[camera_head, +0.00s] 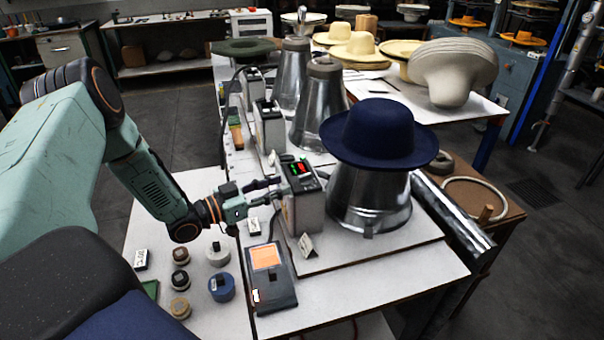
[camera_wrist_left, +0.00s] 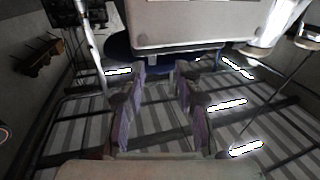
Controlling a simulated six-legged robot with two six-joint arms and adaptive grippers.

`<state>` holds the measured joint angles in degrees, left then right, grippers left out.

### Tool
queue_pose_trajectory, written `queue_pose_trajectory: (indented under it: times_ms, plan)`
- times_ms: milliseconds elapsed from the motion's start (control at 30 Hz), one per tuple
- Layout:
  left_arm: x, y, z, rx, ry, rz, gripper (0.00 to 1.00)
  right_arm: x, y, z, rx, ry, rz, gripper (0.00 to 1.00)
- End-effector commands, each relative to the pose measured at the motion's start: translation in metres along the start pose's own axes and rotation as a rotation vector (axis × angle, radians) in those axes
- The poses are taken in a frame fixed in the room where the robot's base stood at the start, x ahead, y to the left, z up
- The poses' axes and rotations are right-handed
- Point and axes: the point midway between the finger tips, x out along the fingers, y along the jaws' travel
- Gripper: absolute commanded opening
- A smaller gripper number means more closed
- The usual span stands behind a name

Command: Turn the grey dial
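A grey control box (camera_head: 302,205) with a small lit panel of red and green on top stands left of the hat press with the navy hat (camera_head: 378,132). My left gripper (camera_head: 272,190) is at the box's left side, fingers pointing at it. In the left wrist view the two fingers (camera_wrist_left: 161,80) are apart with nothing between them, and a pale box (camera_wrist_left: 195,25) fills the top. I cannot make out the grey dial; the box's side facing the gripper is partly hidden by the fingers. My right gripper is not in view.
A dark device with an orange screen (camera_head: 266,257) lies on the bench below the gripper. Small tins, including a blue one (camera_head: 221,288), stand to its left. More metal press cones (camera_head: 318,112) and similar boxes (camera_head: 268,125) stand behind. The bench's front edge is clear.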

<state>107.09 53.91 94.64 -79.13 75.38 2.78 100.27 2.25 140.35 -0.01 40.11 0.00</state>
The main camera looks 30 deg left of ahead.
Motion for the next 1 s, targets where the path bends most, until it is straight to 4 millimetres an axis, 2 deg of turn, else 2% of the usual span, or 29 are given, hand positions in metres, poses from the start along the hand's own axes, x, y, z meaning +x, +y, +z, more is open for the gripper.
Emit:
queue_pose_trajectory:
  times_ms: [133,400,600,967,1000]
  plan:
    - [0.012,0.003,0.0,0.001,0.0,0.005,0.33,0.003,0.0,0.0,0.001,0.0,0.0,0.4]
    - [0.051,0.005,0.001,0.002,0.001,0.005,0.33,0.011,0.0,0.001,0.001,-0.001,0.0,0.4]
    - [0.072,0.004,0.0,0.001,0.0,0.003,0.33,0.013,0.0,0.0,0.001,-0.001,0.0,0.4]
    - [0.078,0.001,-0.001,0.0,0.001,0.001,0.33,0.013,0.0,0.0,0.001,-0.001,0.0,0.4]
    - [0.078,0.001,-0.001,0.0,0.001,0.001,0.31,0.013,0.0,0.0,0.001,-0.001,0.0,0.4]
